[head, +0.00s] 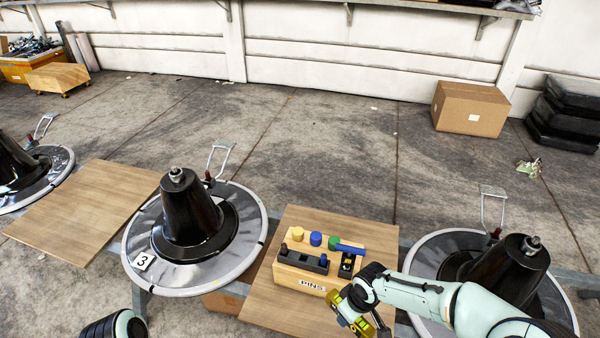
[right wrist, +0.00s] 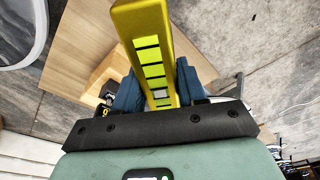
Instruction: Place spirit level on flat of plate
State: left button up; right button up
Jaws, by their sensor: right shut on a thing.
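The spirit level (head: 346,312) is yellow, and it is held at the lower middle of the head view. My right gripper (right wrist: 158,88) is shut on the spirit level, which runs up between its blue finger pads in the right wrist view (right wrist: 150,50). The nearest round metal plate (head: 250,258) bears a black cone and a tag marked 3, and lies left of the gripper. Another round plate (head: 421,262) with a black cone is at the right, partly hidden by my right arm. Part of my left arm shows at the bottom left; its gripper is out of view.
A wooden block labelled PINS (head: 300,280) stands on a wooden board (head: 262,308) between the plates, with coloured pins and black pieces on top. Another board (head: 85,212) lies left of plate 3. Upright metal handles (head: 219,158) stand behind the plates. A cardboard box (head: 470,108) is far back.

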pick_arm(q)
notch_tip(320, 180, up, 14)
jog(key=g+p, duration=0.1)
jog(key=p, duration=1.3)
jog(key=shift+s+d, duration=0.3)
jog(key=shift+s, duration=0.1)
pick_arm(e)
jog(key=w+d+r+m, duration=0.1)
jog(key=d+r+m, duration=0.1)
jog(key=r+m, duration=0.2)
jog(key=w+d+r+m+h, duration=0.1)
jog(key=w+d+r+m, duration=0.1)
jog(key=r, duration=0.8)
jog(key=shift+d+r+m, duration=0.3)
jog(key=shift+m, duration=0.6)
pick_arm(q)
jog(key=shift+s+f, duration=0.1)
pick_arm(e)
jog(key=shift+a, duration=0.1)
